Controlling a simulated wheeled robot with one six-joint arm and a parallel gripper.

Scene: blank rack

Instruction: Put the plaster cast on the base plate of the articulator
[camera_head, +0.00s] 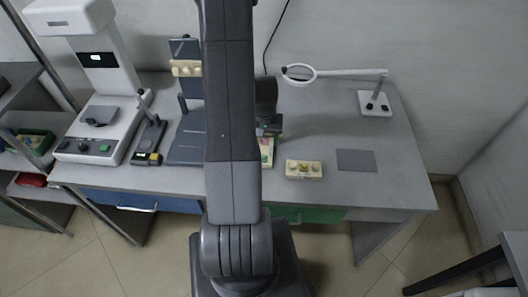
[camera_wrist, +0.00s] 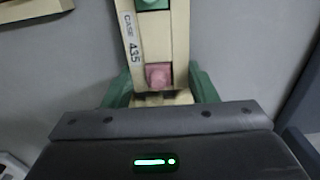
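The articulator stands on the table left of my arm in the head view. Its dark base plate (camera_head: 186,148) lies flat, and its upright back part carries a beige toothed piece (camera_head: 186,68). My gripper (camera_head: 268,128) is low over the far end of a beige case tray (camera_head: 267,150), partly hidden by my arm. The wrist view shows the tray, labelled CASE 435 (camera_wrist: 132,38), with a green and a pink piece. My green fingers (camera_wrist: 161,88) stand apart on both sides of a beige piece (camera_wrist: 160,99), possibly the plaster cast. Contact and grip are unclear.
A beige block with yellowish pieces (camera_head: 304,169) lies right of the tray, beside a grey mat (camera_head: 356,160). A magnifier lamp (camera_head: 375,103) stands at the back right. A white machine (camera_head: 98,115) and a small dark yellow-marked device (camera_head: 148,143) stand left of the articulator.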

